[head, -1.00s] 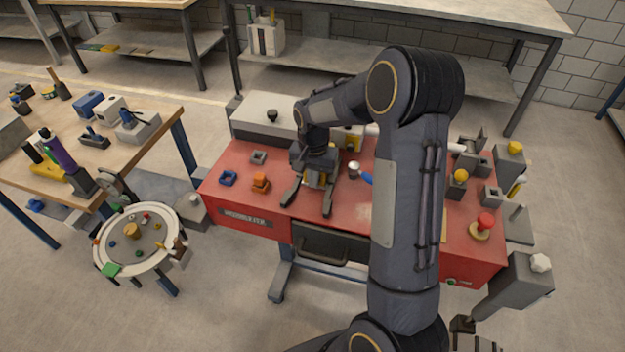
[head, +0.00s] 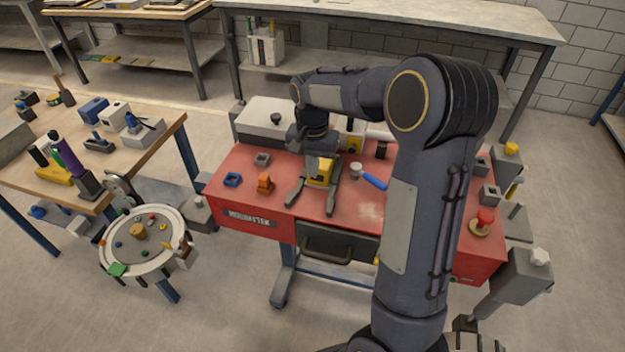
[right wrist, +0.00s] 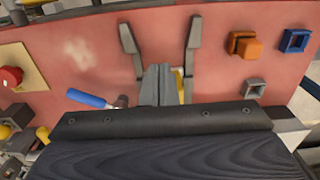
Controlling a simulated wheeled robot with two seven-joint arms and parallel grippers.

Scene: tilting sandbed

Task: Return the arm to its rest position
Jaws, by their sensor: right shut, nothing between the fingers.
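My right arm reaches over the red workbench (head: 235,213). My right gripper (head: 319,158) is shut and empty above a two-pronged grey fixture (head: 333,200) with a yellow block (head: 319,173). In the right wrist view the shut fingers (right wrist: 162,85) point at the bench between the two prongs (right wrist: 193,45), and yellow shows just behind them. I cannot tell the exact gap between fingers and fixture. My left gripper is not in view.
A blue-handled tool (head: 375,183) lies right of the fixture. An orange block (head: 265,183) and a blue square holder (head: 232,180) lie left. A red button (head: 485,216) stands at the right end. A round tray (head: 108,258) and wooden table stand left.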

